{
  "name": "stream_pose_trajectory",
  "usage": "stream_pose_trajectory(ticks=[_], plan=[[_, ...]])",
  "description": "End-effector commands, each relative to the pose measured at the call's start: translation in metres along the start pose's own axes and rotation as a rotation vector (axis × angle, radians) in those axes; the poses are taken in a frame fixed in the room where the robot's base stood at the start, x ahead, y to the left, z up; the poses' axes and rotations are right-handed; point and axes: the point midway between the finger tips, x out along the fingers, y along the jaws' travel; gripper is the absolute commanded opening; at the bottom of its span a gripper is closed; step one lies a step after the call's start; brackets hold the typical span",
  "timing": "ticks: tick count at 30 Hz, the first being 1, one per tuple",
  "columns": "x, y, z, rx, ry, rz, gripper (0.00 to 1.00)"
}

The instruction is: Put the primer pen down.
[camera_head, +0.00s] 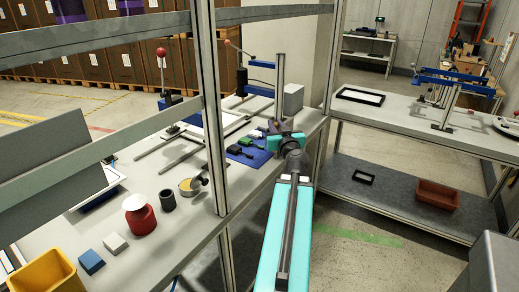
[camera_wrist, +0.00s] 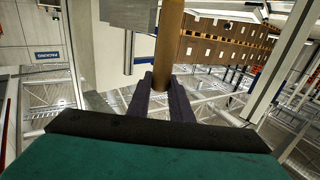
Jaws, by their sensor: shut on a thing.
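In the wrist view, my gripper (camera_wrist: 162,92) has its two dark fingers closed around a tan-brown round rod, which I take to be the primer pen (camera_wrist: 170,40). The rod runs from between the fingers to the top edge of the picture, so its far end is cut off. In the head view, my gripper (camera_head: 286,140) is a dark shape at the end of my teal arm, over the right part of the long grey bench (camera_head: 150,255). I cannot make out the pen there. No contact between pen and bench shows.
A blue mat (camera_head: 236,158) with small green and black parts lies left of my gripper. Frame uprights (camera_head: 208,110) and rails cross the bench front. A dark cup (camera_head: 167,200), red container (camera_head: 141,220), blue block (camera_head: 91,262) and yellow bin (camera_head: 50,275) stand at left.

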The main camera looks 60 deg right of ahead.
Motion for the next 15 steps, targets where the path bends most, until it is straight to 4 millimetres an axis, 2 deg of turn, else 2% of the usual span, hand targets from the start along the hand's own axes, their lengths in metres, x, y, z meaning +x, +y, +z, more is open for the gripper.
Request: stream_pose_trajectory(ticks=[1, 6, 15], plan=[[0.000, 0.000, 0.014, 0.000, 0.000, 0.000, 0.00], [0.000, 0.000, 0.029, 0.000, 0.000, 0.000, 0.00], [0.000, 0.000, 0.034, 0.000, 0.000, 0.001, 0.00]])
